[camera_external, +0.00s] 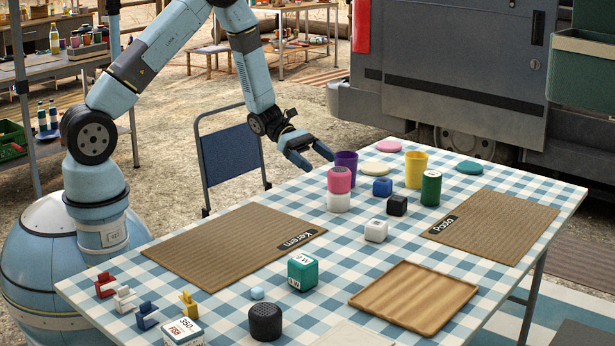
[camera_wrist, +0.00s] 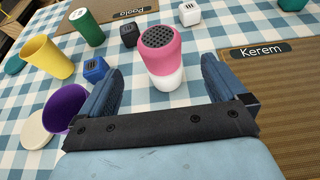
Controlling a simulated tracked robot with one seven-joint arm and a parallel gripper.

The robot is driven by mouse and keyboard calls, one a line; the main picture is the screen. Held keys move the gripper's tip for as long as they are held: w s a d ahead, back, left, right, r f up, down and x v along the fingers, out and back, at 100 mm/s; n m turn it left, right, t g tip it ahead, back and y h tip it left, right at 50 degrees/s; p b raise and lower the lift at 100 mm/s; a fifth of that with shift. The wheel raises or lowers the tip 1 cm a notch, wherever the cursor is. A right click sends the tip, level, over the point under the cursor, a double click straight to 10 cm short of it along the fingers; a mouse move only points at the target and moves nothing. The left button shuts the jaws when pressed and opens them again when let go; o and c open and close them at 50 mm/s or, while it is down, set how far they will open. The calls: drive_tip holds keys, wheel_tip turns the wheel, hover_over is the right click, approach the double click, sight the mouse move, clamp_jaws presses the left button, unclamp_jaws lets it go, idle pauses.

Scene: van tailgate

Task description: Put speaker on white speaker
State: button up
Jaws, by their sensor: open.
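A pink speaker (camera_external: 340,179) with a dark grille on top stands upright on a white speaker (camera_external: 339,203), roughly lined up with it. In the wrist view the pink speaker (camera_wrist: 161,52) and the white speaker (camera_wrist: 168,80) below it appear ahead, between the finger directions. My gripper (camera_external: 311,153) is open and empty, behind and above the stack in the external view, and seems apart from it. Its two fingers (camera_wrist: 160,66) show in the wrist view with a wide gap. A black speaker (camera_external: 265,321) stands near the table's front edge.
A purple cup (camera_external: 346,165), a yellow cup (camera_external: 415,168), a green can (camera_external: 431,188) and small cubes, blue (camera_external: 382,187), black (camera_external: 397,206) and white (camera_external: 376,231), stand close to the stack. The Kerem mat (camera_external: 225,248) and wooden tray (camera_external: 413,297) are empty.

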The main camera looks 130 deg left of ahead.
drive_tip(key=shift+s+r, duration=0.25)
drive_tip(key=shift+s, duration=0.25)
drive_tip(key=w+d+r+m+g+h, duration=0.1)
drive_tip(key=w+d+r+m+h, duration=0.1)
drive_tip(key=w+d+r+m, duration=0.4)
drive_tip(key=w+d+r+m+g+h, duration=0.2)
drive_tip(key=d+r, duration=0.2)
drive_tip(key=d, duration=0.5)
drive_tip(key=w+d+r+m+g+h, duration=0.1)
drive_tip(key=w+d+r+m+h, duration=0.1)
drive_tip(key=w+d+r+m, duration=0.4)
drive_tip(key=s+d+r+m+g, duration=0.3)
drive_tip(key=d+r+m, duration=0.1)
drive_tip(key=d, duration=0.6)
drive_tip(key=s+d+r+m+g, duration=0.2)
drive_tip(key=d+r+m, duration=0.2)
drive_tip(key=d, duration=0.5)
drive_tip(key=s+d+r+m+t+y, duration=0.1)
drive_tip(key=s+d+r+m+y, duration=0.5)
drive_tip(key=s+d+m, duration=0.7)
wheel_tip(320, 180, up, 2)
drive_tip(key=shift+s+r+m, duration=0.15)
drive_tip(key=shift+s+m, duration=0.35)
drive_tip(key=shift+s, duration=0.3)
